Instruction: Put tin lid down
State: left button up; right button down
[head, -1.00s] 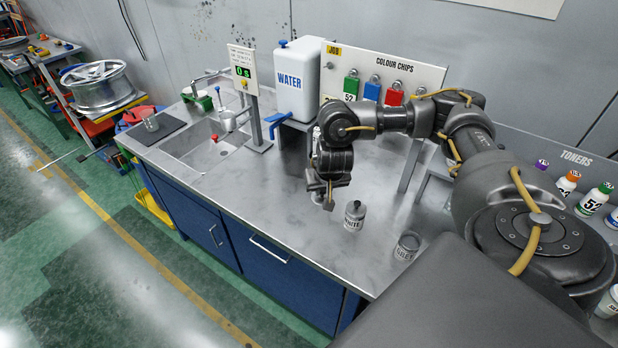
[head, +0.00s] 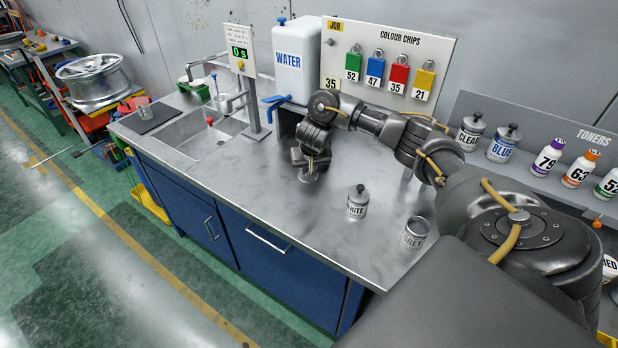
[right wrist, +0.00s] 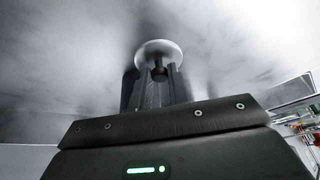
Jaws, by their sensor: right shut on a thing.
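My right gripper (head: 308,170) is low over the steel worktop, left of the tins in the head view. It is shut on the tin lid (right wrist: 160,50), a pale round disc with a dark knob between the fingers in the right wrist view. A gap between lid and worktop cannot be told. The grey tin (head: 414,234) stands open, without a lid, near the worktop's front right. The white tin (head: 356,206) stands upright with its lid on. My left gripper is not in view.
The worktop (head: 270,205) is bare left of the tins. A sink (head: 208,140), timer post (head: 243,75) and water tank (head: 297,60) stand to the left and behind. A colour chip board (head: 390,60) and toner shelf (head: 540,165) are behind and right.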

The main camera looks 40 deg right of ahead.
notch_tip(320, 180, down, 4)
jog(key=shift+r+b, duration=0.25)
jog(key=shift+b, duration=0.3)
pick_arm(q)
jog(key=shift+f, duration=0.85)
pick_arm(e)
jog(key=shift+r, duration=0.1)
jog(key=c, duration=1.3)
grip_release()
jog(key=shift+f, duration=0.2)
jog(key=shift+r, duration=0.1)
